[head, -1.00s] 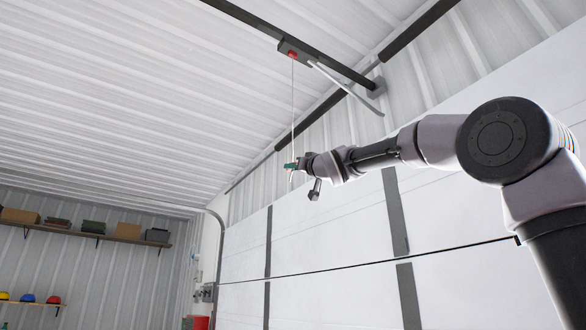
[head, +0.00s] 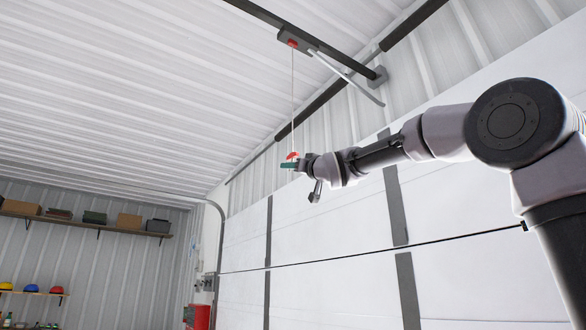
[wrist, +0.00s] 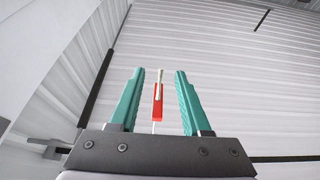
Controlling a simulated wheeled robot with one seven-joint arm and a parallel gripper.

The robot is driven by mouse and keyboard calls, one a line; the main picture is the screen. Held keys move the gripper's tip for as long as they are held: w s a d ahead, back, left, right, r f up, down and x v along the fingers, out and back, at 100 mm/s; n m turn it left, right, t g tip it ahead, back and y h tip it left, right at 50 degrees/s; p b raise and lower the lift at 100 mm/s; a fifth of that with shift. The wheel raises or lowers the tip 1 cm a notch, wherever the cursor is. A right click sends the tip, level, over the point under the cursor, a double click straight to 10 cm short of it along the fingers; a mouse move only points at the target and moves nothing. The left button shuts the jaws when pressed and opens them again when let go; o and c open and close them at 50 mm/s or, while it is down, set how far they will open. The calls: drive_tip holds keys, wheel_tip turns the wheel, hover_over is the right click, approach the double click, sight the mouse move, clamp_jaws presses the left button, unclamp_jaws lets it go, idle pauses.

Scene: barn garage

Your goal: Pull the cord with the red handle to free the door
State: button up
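The red handle (head: 292,156) hangs at the lower end of a thin pale cord (head: 293,100). The cord comes down from the dark opener trolley (head: 292,41) on the ceiling rail. My gripper (head: 289,165) is at the handle's height, and its green fingers show just below the red part. In the wrist view, the red handle (wrist: 158,100) is between the two green fingers of my gripper (wrist: 160,78), with a gap on both sides. The fingers are open. The white garage door (head: 330,270) is beyond my arm.
The dark ceiling rail (head: 340,63) and a bent pale door arm (head: 345,75) are above my arm. A shelf with boxes (head: 85,226) is on the far left wall. A red cabinet (head: 197,316) stands at the door's left side. The air left of my gripper is clear.

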drive_tip(key=v, duration=1)
drive_tip(key=shift+s+d+f, duration=0.15)
drive_tip(key=shift+s+d, duration=0.05)
drive_tip(key=shift+s, duration=0.1)
